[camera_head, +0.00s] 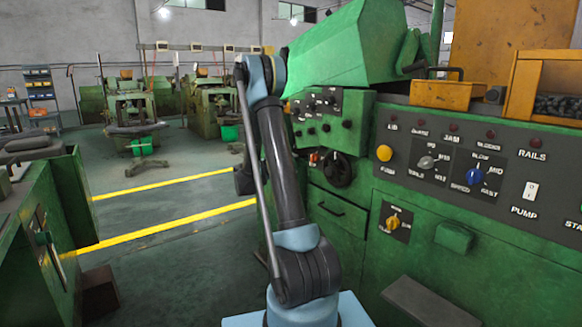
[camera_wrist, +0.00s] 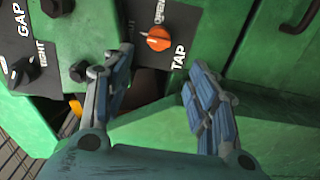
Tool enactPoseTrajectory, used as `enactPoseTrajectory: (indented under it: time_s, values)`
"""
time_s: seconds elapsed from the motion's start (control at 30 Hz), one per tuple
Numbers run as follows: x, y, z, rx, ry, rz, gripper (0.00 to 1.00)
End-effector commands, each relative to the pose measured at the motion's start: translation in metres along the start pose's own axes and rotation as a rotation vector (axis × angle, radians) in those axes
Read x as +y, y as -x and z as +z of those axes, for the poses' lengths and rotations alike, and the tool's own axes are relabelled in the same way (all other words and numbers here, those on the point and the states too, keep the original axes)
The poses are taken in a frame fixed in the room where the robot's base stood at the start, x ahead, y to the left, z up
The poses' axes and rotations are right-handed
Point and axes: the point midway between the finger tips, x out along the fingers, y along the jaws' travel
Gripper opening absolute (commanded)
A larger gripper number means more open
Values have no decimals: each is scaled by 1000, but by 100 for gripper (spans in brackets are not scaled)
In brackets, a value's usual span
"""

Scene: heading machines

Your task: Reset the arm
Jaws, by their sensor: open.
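My arm rises in the middle of the head view, bent at an upper joint, with its upper part reaching toward the green machine (camera_head: 340,215). My gripper (camera_wrist: 158,88) shows in the wrist view with its two blue-grey fingers spread apart and nothing between them. The fingers are in front of a green machine surface with an orange knob (camera_wrist: 159,38) labelled TAP just above and between the fingertips. Whether a fingertip touches the machine, I cannot tell. The gripper is not clearly seen in the head view.
A control panel (camera_head: 480,185) with knobs and a PUMP switch stands at right. A small knob box (camera_head: 325,120) is behind my arm. A green machine (camera_head: 30,240) stands at left. The floor (camera_head: 165,260) with yellow lines between is open.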

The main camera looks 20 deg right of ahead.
Motion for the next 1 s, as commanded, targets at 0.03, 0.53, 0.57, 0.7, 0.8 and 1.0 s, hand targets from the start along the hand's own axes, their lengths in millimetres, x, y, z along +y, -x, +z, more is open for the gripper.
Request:
enactPoseTrajectory:
  time_s: [0.03,0.53,0.57,0.7,0.8,1.0]
  values:
    - [0,0,0,0,0,0,53]
    - [23,7,49,-21,-40,-182,53]
    - [25,8,55,-23,-45,-201,53]
    - [31,16,81,-34,-66,-294,53]
    - [34,24,101,-41,-82,-360,53]
    - [36,44,141,-53,-113,-491,53]
